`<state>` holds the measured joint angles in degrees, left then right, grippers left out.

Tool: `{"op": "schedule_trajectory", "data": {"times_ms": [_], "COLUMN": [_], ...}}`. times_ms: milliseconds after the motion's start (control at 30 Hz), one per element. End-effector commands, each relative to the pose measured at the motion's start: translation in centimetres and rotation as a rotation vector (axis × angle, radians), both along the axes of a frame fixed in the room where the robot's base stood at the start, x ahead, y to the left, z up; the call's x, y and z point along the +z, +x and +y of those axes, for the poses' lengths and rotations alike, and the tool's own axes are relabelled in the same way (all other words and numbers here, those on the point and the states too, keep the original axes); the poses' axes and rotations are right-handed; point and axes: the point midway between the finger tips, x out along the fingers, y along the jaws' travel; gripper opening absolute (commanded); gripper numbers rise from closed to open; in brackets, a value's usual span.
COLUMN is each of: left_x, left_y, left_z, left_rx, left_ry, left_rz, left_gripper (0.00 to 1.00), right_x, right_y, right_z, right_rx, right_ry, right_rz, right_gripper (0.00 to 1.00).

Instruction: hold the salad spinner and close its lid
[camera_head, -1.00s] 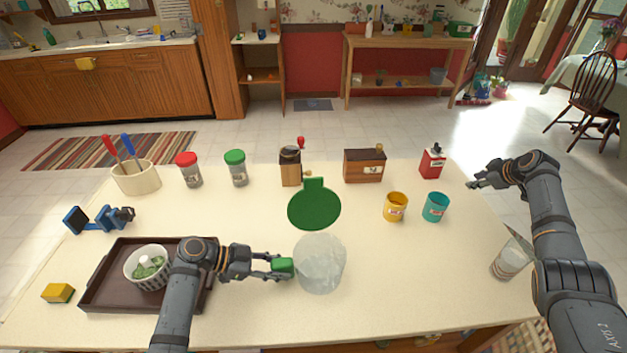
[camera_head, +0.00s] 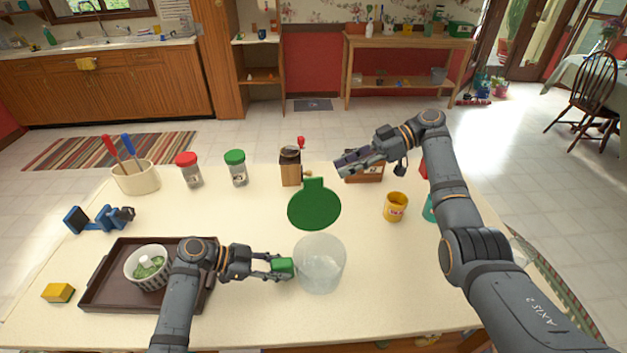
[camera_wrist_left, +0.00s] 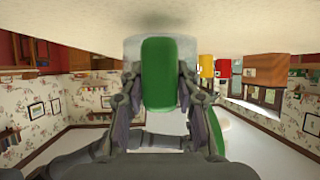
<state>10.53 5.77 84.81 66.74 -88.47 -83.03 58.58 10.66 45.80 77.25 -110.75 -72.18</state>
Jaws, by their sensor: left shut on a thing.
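The salad spinner is a clear round bowl (camera_head: 320,264) standing on the counter, with a green side handle (camera_head: 283,267) and a green round lid (camera_head: 314,208). The lid stands raised at the bowl's far side, open. My left gripper (camera_head: 280,267) is shut on the green handle at the bowl's left side. In the left wrist view the handle (camera_wrist_left: 158,78) sits between both fingers, and the lid's green edge (camera_wrist_left: 217,130) shows to the right. My right gripper (camera_head: 346,166) is in the air up and right of the lid, apart from it; its finger opening is unclear.
A tray (camera_head: 98,290) with a bowl lies left, beside a yellow sponge (camera_head: 58,292). A wooden grinder (camera_head: 290,168), a yellow cup (camera_head: 396,206) and a wooden box (camera_head: 366,177) stand behind and right of the lid. The right arm partly hides a teal cup (camera_head: 428,209).

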Motion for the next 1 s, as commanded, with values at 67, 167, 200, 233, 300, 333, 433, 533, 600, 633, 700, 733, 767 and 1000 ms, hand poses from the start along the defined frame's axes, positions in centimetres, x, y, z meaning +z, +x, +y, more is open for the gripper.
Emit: {"op": "schedule_trajectory", "data": {"times_ms": [67,167,200,233,300,333,433,533,600,633,700,733,767,1000], "left_x": [0.0,0.0,0.0,0.0,0.0,0.0,0.0,0.0,0.0,0.0,0.0,0.0,0.0,0.0], "left_y": [0.0,0.0,0.0,0.0,0.0,0.0,0.0,0.0,0.0,0.0,0.0,0.0,0.0,0.0], "left_z": [0.0,0.0,0.0,0.0,0.0,0.0,0.0,0.0,0.0,0.0,0.0,0.0,0.0,0.0], "left_rx": [0.0,0.0,0.0,0.0,0.0,0.0,0.0,0.0,0.0,0.0,0.0,0.0,0.0,0.0], "left_ry": [0.001,0.001,0.001,0.001,0.001,0.001,0.001,0.001,0.001,0.001,0.001,0.001,0.0,0.0], "left_rz": [0.0,0.0,0.0,0.0,0.0,0.0,0.0,0.0,0.0,0.0,0.0,0.0,0.0,0.0], "left_gripper": [0.01,0.01,0.01,0.01,0.01,0.01,0.01,0.01,0.01,0.01,0.01,0.01,0.01,0.01], "right_x": [-0.8,-1.7,-2.0,-2.2,-2.6,-2.8,-3.2,-3.4,-3.5,-3.5,-3.5,-3.5,-3.5,-3.5], "right_y": [-0.4,-0.7,-0.8,-0.9,-1.1,-1.1,-1.2,-1.3,-1.3,-1.3,-1.3,-1.3,-1.3,-1.3], "right_z": [1.8,4.0,4.8,5.3,6.4,6.8,7.8,8.2,8.3,8.3,8.3,8.3,8.3,8.3], "right_rx": [0.003,0.002,0.002,0.001,0.001,0.001,0.0,-0.001,-0.002,-0.002,-0.002,-0.002,-0.002,-0.002], "right_ry": [0.001,0.001,0.001,0.002,0.001,0.0,0.0,-0.001,-0.001,-0.001,-0.001,-0.001,-0.001,-0.001], "right_rz": [0.002,0.002,0.001,0.002,0.0,0.001,0.001,0.0,0.0,0.0,0.0,0.0,0.0,0.001], "right_gripper": [0.31,0.31,0.31,0.31,0.31,0.31,0.31,0.31,0.31,0.31,0.31,0.31,0.31,0.01]}}
